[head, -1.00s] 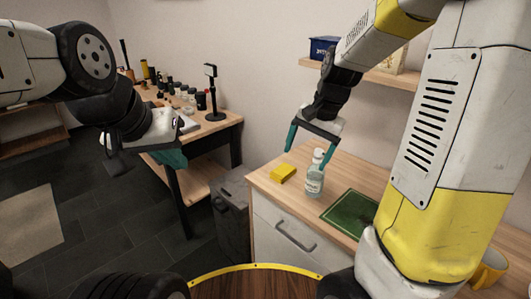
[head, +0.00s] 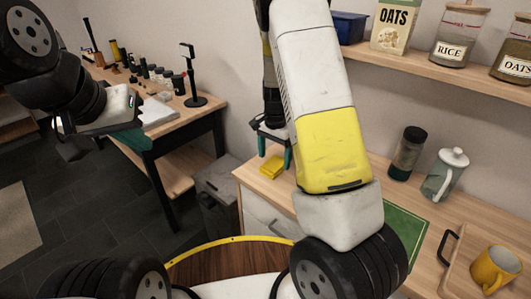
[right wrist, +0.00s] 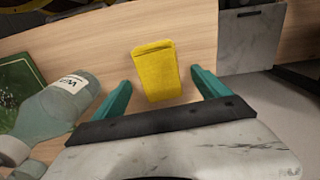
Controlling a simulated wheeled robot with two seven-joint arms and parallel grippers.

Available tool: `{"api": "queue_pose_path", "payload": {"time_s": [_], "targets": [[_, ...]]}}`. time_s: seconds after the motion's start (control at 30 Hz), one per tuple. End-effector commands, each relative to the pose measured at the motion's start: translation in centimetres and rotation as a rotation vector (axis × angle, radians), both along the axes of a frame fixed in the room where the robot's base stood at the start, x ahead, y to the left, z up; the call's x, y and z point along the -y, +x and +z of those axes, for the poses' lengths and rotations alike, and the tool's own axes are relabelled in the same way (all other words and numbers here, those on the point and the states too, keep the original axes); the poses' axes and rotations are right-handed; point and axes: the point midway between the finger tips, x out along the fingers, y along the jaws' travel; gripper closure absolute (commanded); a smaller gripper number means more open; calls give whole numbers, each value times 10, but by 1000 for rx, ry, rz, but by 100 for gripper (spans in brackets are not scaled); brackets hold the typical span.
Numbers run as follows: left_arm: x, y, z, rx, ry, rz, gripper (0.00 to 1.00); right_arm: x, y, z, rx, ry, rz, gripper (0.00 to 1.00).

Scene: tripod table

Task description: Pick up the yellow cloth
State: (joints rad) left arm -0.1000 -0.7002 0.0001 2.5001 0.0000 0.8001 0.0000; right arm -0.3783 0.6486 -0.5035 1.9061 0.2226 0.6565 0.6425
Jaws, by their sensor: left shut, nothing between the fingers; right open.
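The yellow cloth (head: 271,166) is a small folded block lying on the wooden counter near its left end. In the right wrist view the cloth (right wrist: 155,68) lies flat on the wood, ahead of and between the teal fingers. My right gripper (head: 274,150) is open and empty, pointing down above the counter close to the cloth; it also shows in the right wrist view (right wrist: 160,82). My arm hides part of it in the head view. My left gripper (head: 135,138) is shut and empty, off to the left near the workbench.
A clear bottle (right wrist: 58,105) stands beside my right gripper; my arm hides it in the head view. A shelf (head: 440,65) hangs above.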

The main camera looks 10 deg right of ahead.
Motion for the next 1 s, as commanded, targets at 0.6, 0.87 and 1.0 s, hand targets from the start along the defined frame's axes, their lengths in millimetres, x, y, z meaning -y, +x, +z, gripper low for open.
{"api": "queue_pose_path", "payload": {"time_s": [0.6, 0.87, 1.0], "targets": [[0, 0, 0, 0, 0, 0, 100, 0, 0, -19, 1, 1, 0, 54], [0, 0, 0, 0, 0, 0, 100, 0, 0, -19, 2, 1, 0, 80], [0, 0, 0, 0, 0, 0, 100, 0, 0, -18, 2, 1, 0, 80]]}}
